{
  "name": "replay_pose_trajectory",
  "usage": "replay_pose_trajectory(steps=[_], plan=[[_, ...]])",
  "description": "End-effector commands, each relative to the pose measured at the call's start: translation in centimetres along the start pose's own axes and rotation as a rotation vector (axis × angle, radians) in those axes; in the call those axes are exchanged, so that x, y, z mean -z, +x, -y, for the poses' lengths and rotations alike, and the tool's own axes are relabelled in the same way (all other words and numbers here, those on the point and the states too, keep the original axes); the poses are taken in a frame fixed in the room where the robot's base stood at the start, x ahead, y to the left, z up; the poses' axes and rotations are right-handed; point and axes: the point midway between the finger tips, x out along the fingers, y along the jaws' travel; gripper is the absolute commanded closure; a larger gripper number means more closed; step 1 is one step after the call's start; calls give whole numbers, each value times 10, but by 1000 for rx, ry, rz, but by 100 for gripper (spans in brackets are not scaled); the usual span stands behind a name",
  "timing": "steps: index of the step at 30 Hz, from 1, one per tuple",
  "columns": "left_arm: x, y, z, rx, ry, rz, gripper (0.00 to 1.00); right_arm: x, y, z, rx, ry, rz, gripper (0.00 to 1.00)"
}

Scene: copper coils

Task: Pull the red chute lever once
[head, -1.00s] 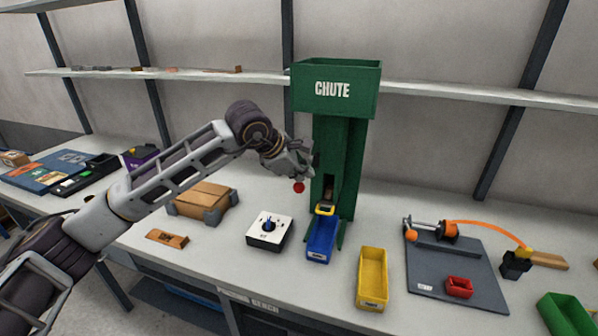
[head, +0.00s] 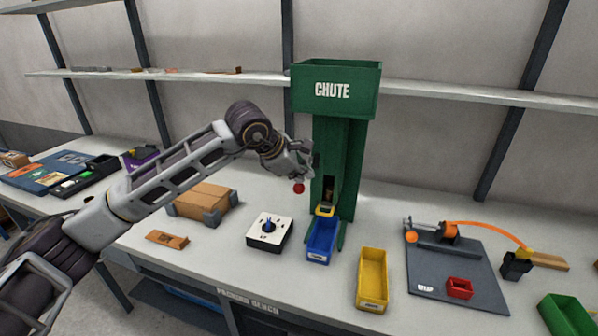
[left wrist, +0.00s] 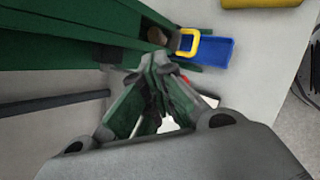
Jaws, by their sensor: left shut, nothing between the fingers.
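The green chute (head: 337,160) stands upright at the back of the bench, with its name on the hopper. The lever's red ball knob (head: 299,188) shows at the chute's left side, just below my left gripper (head: 304,174). My left gripper is shut with nothing between its fingers. Its fingertips (left wrist: 160,62) are together beside the chute in the left wrist view, where only a bit of red shows behind them. The lever's arm is mostly hidden by the gripper, and I cannot tell whether the fingers touch it. My right gripper is not in view.
A blue bin (head: 321,243) sits under the chute's yellow-edged mouth (head: 325,210). A yellow bin (head: 372,278) and a white box with a blue knob (head: 268,232) stand nearby. A cardboard box (head: 202,202) lies below my left forearm. A shelf runs behind.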

Motion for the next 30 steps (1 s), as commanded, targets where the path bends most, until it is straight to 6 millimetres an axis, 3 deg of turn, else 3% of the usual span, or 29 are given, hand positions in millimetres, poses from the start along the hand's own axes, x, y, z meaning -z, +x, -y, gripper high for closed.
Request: replay_pose_trajectory(steps=[30], plan=[[-20,-26,-19,-1,1,1,100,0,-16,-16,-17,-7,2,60]])
